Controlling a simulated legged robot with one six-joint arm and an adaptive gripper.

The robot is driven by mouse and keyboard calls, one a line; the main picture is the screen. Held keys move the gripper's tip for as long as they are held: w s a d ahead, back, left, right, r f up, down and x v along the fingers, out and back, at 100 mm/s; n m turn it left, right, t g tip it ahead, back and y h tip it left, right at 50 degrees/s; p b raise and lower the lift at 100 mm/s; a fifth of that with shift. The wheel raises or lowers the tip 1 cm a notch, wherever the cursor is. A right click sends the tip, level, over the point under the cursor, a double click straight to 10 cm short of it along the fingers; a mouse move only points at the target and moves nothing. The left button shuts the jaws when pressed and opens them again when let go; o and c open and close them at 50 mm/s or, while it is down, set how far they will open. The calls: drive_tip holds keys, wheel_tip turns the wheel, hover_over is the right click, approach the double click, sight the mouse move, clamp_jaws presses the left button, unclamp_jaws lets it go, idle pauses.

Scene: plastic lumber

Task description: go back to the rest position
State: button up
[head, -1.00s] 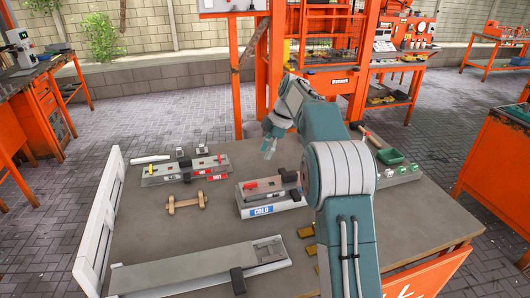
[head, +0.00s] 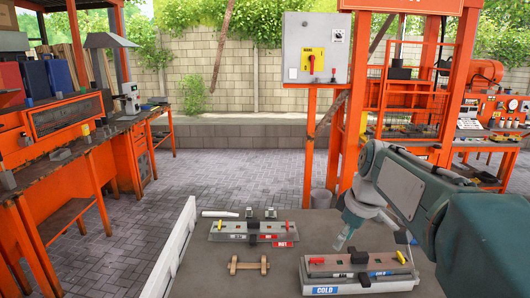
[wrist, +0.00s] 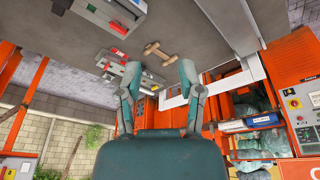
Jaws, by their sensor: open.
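My arm comes in from the right of the head view.
The COLD board (head: 334,289) lies at the bench's front right. The HOT board (head: 228,236) and a wooden dumbbell-shaped piece (head: 249,265) lie to its left. A white rail (head: 174,250) edges the bench's left side. An orange frame with a control box (head: 315,48) stands behind.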

drive_tip(key=s+f+m+t+h, duration=0.1)
drive_tip(key=s+f+m, duration=0.2)
drive_tip(key=s, duration=0.8)
drive_tip(key=s+a+f+m+t+h, duration=0.1)
drive_tip(key=s+f+m+t, duration=0.1)
drive_tip(key=s+m, duration=0.4)
drive_tip(key=s+f, duration=0.1)
drive_tip(key=s, duration=0.4)
drive_tip(key=shift+a+f, duration=0.15)
drive_tip(key=shift+f, duration=0.1)
